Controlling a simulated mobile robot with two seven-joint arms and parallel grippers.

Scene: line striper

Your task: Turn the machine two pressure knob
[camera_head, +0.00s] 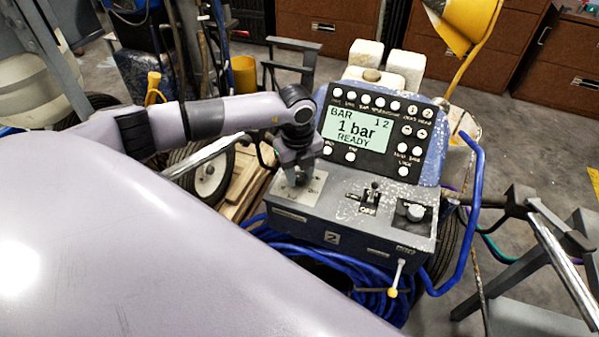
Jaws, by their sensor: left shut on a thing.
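The line striper machine has a grey sloped control panel (335,212) with a "2" label on its front face. Behind it stands a black display unit whose screen (350,131) reads "BAR 1 2", "1 bar", "READY". My left arm comes in from the left, and my left gripper (300,180) points down at the panel's left part, over a light dial plate (297,188). The gripper is shut on the pressure knob there, which is mostly hidden by the fingers. My right gripper does not show.
A small lever with a yellow tip (393,292) hangs at the front. Blue hose (340,262) coils below, and a blue bar (474,200) rises at right. Brown cabinets (335,25) stand behind.

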